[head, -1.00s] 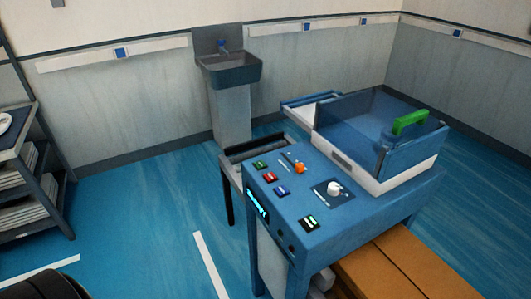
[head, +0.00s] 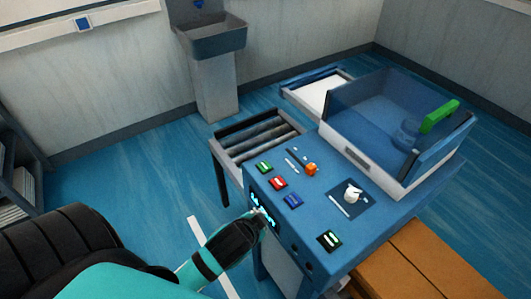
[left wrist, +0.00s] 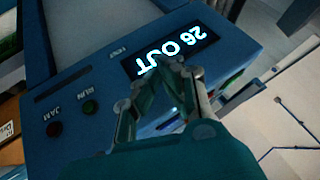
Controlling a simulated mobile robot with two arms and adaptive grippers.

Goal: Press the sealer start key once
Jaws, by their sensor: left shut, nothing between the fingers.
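The sealer (head: 385,215) is a blue machine with a sloping key panel on top. A green key (head: 264,167), a red key (head: 278,183) and a blue key (head: 293,200) form a row at its left edge. Labels are too small to read. My left gripper (head: 258,212) is shut and empty at the front face, by the lit display (head: 265,216). In the left wrist view its fingertips (left wrist: 176,63) overlap the lower edge of the display (left wrist: 200,42), which reads "26 OUT"; contact is unclear.
The panel also has an orange knob (head: 312,169) and a white knob (head: 352,193). A clear-walled box with a green handle (head: 440,115) stands on the machine. A roller conveyor (head: 258,137) adjoins it. The front shows JAM (left wrist: 53,129) and RUN (left wrist: 88,107) lamps.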

